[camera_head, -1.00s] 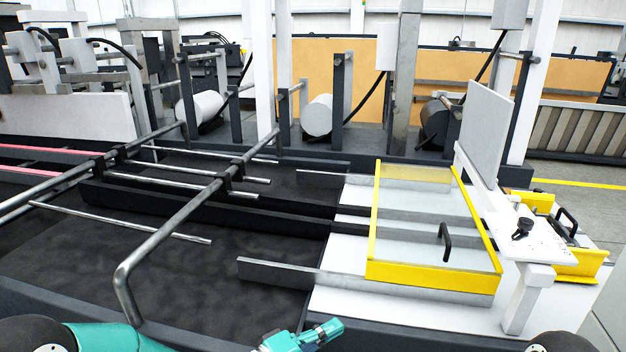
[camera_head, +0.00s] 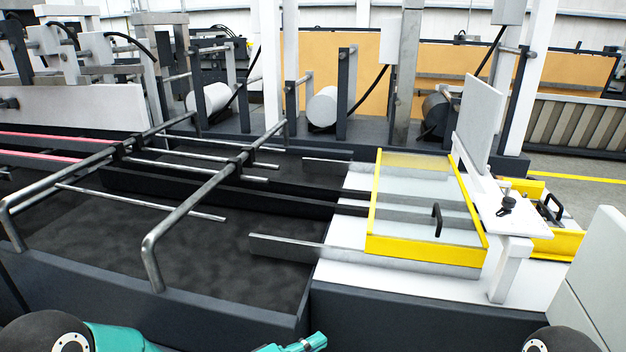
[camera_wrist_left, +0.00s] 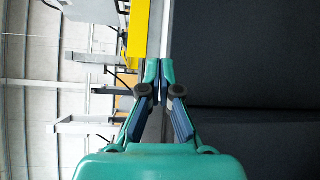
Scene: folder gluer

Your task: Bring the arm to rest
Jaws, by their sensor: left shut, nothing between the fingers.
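My left gripper (camera_head: 300,343) is teal and shows at the bottom edge of the head view, in front of the machine's dark front wall. In the left wrist view its two fingers (camera_wrist_left: 159,72) are closed together with nothing between them. Parts of my own arms show at the bottom left and bottom right of the head view. My right gripper is not in view.
The folder gluer has a dark belt bed (camera_head: 215,245) with metal rails above it. A yellow-framed clear guard (camera_head: 425,248) covers the white section. A dark front wall (camera_head: 400,318) stands between me and the bed. A pale panel (camera_head: 600,265) rises at the right.

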